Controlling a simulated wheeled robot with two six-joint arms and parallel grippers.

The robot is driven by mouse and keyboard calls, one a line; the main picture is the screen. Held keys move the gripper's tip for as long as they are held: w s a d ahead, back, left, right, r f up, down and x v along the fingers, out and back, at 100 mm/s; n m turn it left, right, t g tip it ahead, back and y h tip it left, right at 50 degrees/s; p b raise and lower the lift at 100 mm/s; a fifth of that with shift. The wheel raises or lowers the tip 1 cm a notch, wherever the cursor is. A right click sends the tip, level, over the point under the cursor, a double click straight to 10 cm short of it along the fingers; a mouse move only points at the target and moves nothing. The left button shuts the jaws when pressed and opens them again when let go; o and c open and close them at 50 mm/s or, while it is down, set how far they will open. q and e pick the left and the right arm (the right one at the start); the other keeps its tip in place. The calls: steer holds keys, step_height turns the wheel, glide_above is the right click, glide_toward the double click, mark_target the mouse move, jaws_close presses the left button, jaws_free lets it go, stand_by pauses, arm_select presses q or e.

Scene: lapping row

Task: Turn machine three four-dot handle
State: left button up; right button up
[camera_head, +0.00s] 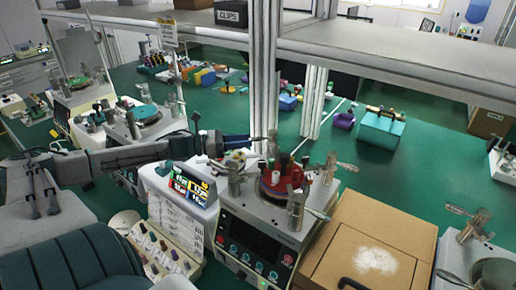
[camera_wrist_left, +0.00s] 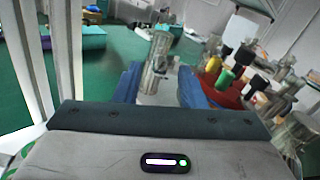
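A lapping machine (camera_head: 262,214) with a red plate (camera_head: 270,186) stands in the middle of the head view. Several clear-metallic handles stand on posts around the plate; dot marks are too small to read. My left gripper (camera_head: 262,140) reaches in from the left to the handle at the machine's back (camera_head: 273,150). In the left wrist view, its blue fingers (camera_wrist_left: 160,88) are apart, with an upright handle (camera_wrist_left: 157,58) between them; whether they touch it is unclear. The red plate with coloured knobs (camera_wrist_left: 232,85) lies to the right. My right gripper is not in view.
A cardboard box (camera_head: 372,235) stands close at the machine's right. A white unit with a colour display (camera_head: 188,190) stands at its left. A metal shelf upright (camera_head: 263,75) rises behind the machine. Another machine (camera_head: 480,255) is at the far right.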

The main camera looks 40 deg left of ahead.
mark_target(260, 139)
arm_select(q)
steer(key=b+x, duration=0.1)
steer(key=x, duration=0.1)
steer(key=shift+w+d+f+b, duration=0.2)
steer(key=shift+w+b, duration=0.05)
steer(key=shift+b, duration=0.1)
steer(key=shift+w+d+r, duration=0.15)
steer(key=shift+r, duration=0.1)
steer(key=shift+w+d, duration=0.3)
steer(key=shift+w, duration=0.15)
steer(key=shift+w+d, duration=0.3)
steer(key=shift+w, duration=0.05)
steer(key=shift+s, duration=0.1)
steer(key=c, duration=0.7)
jaws_close()
